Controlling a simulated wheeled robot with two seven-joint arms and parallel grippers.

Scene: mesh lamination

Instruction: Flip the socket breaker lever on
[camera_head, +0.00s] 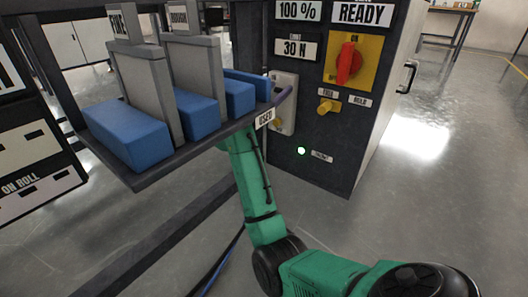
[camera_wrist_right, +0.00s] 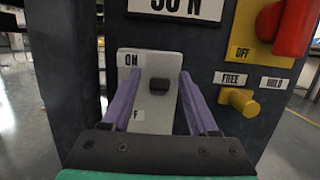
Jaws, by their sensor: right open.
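The socket breaker is a light grey plate (camera_wrist_right: 160,119) on the dark cabinet front, with an ON label at its top and a partly hidden label at its lower end. Its black lever (camera_wrist_right: 158,85) sits around the plate's middle; I cannot tell which way it is set. The plate also shows in the head view (camera_head: 288,82), partly behind my gripper. My right gripper (camera_wrist_right: 159,74) is open, its purple fingers on either side of the lever, with nothing between them held. It also shows in the head view (camera_head: 282,96). My left gripper is not in view.
A red rotary switch (camera_head: 349,64) on a yellow plate and a yellow knob (camera_head: 328,106) are right of the breaker. A lit green lamp (camera_head: 301,150) is below. A rack shelf (camera_head: 136,180) with blue blocks (camera_head: 126,133) stands close left of my right arm. Floor at right is clear.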

